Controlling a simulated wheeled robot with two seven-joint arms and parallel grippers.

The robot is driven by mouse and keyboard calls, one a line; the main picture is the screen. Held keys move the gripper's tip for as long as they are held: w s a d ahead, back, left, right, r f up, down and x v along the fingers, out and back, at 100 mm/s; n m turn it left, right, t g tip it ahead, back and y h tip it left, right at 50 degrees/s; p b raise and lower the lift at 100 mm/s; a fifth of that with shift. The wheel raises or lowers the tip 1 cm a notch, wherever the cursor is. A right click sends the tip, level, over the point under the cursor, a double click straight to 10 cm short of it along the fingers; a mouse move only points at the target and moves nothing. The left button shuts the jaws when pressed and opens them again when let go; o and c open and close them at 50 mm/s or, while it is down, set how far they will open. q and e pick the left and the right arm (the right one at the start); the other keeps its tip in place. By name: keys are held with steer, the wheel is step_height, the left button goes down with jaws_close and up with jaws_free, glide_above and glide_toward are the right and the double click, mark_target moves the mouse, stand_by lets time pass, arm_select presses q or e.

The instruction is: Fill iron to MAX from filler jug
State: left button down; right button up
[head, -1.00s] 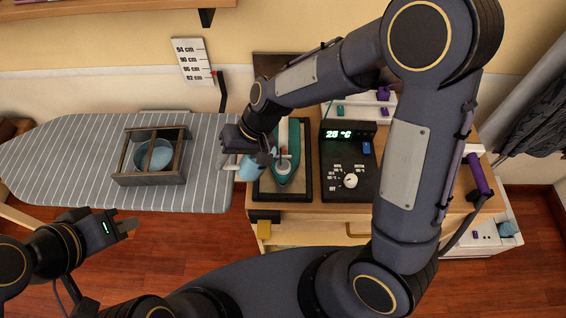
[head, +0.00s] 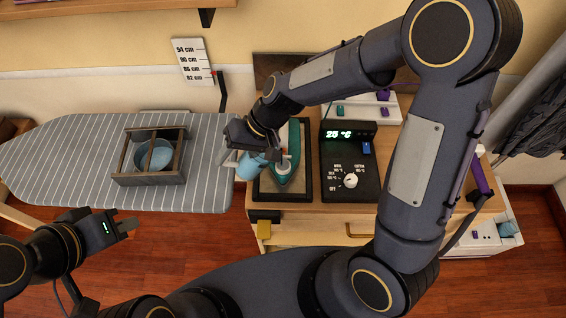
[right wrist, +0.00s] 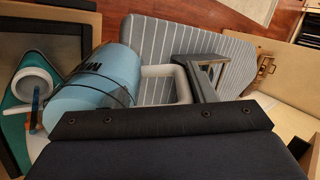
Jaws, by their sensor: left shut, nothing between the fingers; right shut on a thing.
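The teal iron (head: 291,172) lies on a dark-framed rest (head: 303,194) on the cabinet. In the right wrist view it is partly hidden, and its round white filler ring (right wrist: 35,79) shows near the jug. The light blue filler jug (head: 247,168) is tilted beside the iron's left edge, close to the filler ring. It also shows in the right wrist view (right wrist: 98,78). My right gripper (head: 232,153) is shut on the jug's pale handle (right wrist: 178,84). Whether water is flowing, and the water level, I cannot tell. My left gripper (head: 127,226) is shut and empty, low at the left.
A striped ironing board (head: 70,160) stands at the left with a dark wooden box (head: 150,180) holding a blue bowl (head: 154,156). Right of the iron is a dark control panel (head: 348,185) reading 25 °C. A height chart (head: 192,62) hangs on the wall.

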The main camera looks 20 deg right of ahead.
steer(key=shift+d+r, duration=0.1)
steer(key=shift+r, duration=0.05)
steer(key=shift+d+y+b, duration=0.2)
steer(key=shift+y+b, duration=0.7)
steer(key=shift+b, duration=0.6)
stand_by(0.4)
steer(key=shift+d+r+y+b, duration=0.2)
steer(key=shift+r+y+b, duration=0.3)
steer(key=shift+y+b, duration=0.1)
stand_by(0.8)
